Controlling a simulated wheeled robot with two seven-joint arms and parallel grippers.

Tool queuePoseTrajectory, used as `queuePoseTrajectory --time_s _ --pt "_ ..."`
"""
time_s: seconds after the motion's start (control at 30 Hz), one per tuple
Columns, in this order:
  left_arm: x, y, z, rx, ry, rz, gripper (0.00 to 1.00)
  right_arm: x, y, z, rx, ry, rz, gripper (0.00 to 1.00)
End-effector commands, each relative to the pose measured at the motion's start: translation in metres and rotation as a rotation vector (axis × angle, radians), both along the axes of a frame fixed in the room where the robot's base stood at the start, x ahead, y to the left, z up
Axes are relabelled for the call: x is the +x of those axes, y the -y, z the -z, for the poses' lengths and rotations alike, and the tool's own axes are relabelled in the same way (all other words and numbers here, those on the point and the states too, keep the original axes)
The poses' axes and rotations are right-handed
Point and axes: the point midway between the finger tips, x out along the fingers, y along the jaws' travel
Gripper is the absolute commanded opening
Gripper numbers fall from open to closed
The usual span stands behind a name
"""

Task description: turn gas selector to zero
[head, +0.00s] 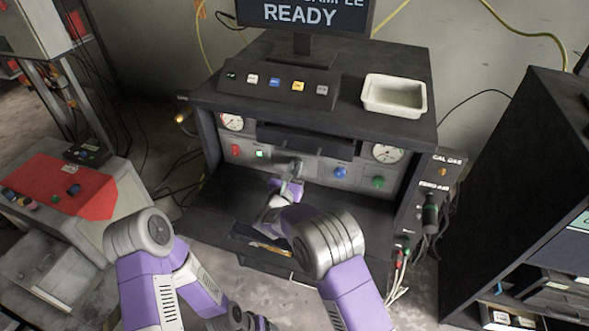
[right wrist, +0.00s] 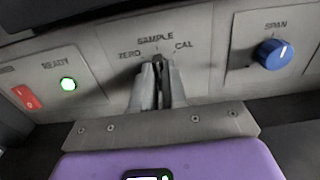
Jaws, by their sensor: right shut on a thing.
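The gas selector (right wrist: 158,62) is a dark knob on the grey panel, under the labels ZERO, SAMPLE and CAL in the right wrist view. My right gripper (right wrist: 158,78) is shut on it, one finger on each side. The fingers hide most of the knob; its visible tip points up towards SAMPLE, though its exact angle is hard to tell. In the head view my right gripper (head: 294,170) is at the middle of the front panel. My left arm shows at the lower left, but its gripper fingers are not seen.
A blue SPAN knob (right wrist: 273,54) is right of the selector. A lit green READY light (right wrist: 68,84) and a red switch (right wrist: 26,97) are to the left. A monitor (head: 305,14) reads READY. A white tray (head: 394,95) stands on the bench top.

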Motion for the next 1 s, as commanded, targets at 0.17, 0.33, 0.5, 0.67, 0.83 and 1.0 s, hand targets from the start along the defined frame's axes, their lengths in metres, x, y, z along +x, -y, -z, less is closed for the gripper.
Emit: queuePoseTrajectory --time_s 0.17,0.33,0.5,0.67,0.83,1.0 --pt "0.000 0.000 -0.003 0.000 0.000 0.000 0.74 0.000 -0.001 -0.001 -0.039 -0.012 -0.002 0.00" --pt "0.000 0.000 -0.010 0.000 0.000 0.000 0.74 0.000 -0.002 -0.002 -0.127 -0.040 -0.001 0.00" --pt "0.000 0.000 -0.020 0.000 0.000 0.000 0.74 0.000 -0.003 -0.002 -0.259 -0.083 -0.002 0.00" --pt "0.000 0.000 -0.032 0.000 0.000 0.000 0.74 0.000 -0.004 -0.002 -0.400 -0.128 -0.002 0.00" --pt "0.000 0.000 -0.043 0.000 0.000 0.000 0.74 0.001 -0.004 -0.002 -0.542 -0.174 -0.002 0.00" --pt "0.000 0.000 -0.052 0.000 0.000 0.000 0.74 0.001 -0.004 0.000 -0.662 -0.214 -0.001 0.00"
